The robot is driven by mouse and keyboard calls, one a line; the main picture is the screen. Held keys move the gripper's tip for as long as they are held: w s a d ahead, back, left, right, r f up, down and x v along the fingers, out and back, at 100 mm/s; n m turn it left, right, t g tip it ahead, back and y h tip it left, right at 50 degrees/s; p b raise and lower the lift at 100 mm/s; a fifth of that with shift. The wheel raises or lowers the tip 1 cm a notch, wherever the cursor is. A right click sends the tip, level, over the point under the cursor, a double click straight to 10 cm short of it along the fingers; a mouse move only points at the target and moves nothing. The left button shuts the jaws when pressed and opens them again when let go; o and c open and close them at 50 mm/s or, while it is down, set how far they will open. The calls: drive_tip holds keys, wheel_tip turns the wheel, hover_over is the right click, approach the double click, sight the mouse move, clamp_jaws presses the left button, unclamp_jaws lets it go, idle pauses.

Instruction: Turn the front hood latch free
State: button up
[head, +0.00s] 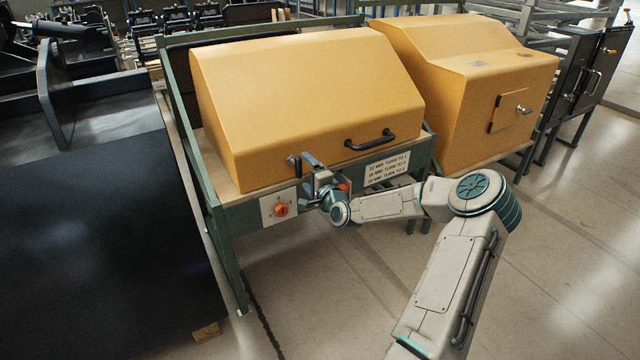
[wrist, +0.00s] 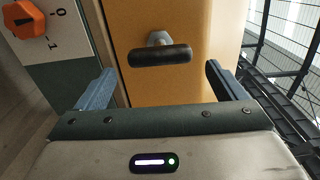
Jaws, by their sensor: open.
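The front hood latch (head: 298,168) is a short black bar on a metal stem, low on the front face of the near yellow hood (head: 300,90). In the wrist view the latch (wrist: 160,55) lies crosswise in the picture, between and just beyond the two fingertips. My gripper (head: 312,168) is open at the hood's lower front edge; in the wrist view my gripper (wrist: 160,72) has one blue-grey finger on each side of the bar, with gaps on both sides. Contact with the latch does not show. In the head view my gripper partly covers the latch area.
A black hood handle (head: 370,141) sits to the right of the latch. An orange rotary switch (head: 281,210) is below left on the green frame. A label plate (head: 388,167) is to the right. A second yellow hood (head: 470,90) stands further right; open floor lies in front.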

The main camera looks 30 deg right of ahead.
drive_tip(key=s+p, duration=0.1)
drive_tip(key=s, duration=0.6)
drive_tip(key=shift+s+d, duration=0.15)
drive_tip(key=shift+s, duration=0.15)
drive_tip(key=s+a+r+n+g+y+p, duration=0.1)
drive_tip(key=s+a+r+n+g+p, duration=0.1)
drive_tip(key=a+n+g+p, duration=0.3)
drive_tip(key=s+a+r+n+g+p, duration=0.25)
drive_tip(key=a+n+g, duration=0.2)
drive_tip(key=a, duration=0.35)
drive_tip(key=s+a+r+n+g+p, duration=0.2)
drive_tip(key=s+a+r+n+p, duration=0.2)
drive_tip(key=s+r+p, duration=0.4)
drive_tip(key=s+a+r+n+g+h+p, duration=0.1)
drive_tip(key=s+a+r+n+g+p, duration=0.2)
drive_tip(key=s+r, duration=1.7)
wheel_tip(320, 180, up, 2)
drive_tip(key=a+n+p, duration=0.1)
drive_tip(key=a+p, duration=0.1)
drive_tip(key=p, duration=0.2)
drive_tip(key=shift+a+g+h+p, duration=0.3)
drive_tip(key=shift+a+g+p, duration=0.05)
drive_tip(key=shift+p, duration=0.05)
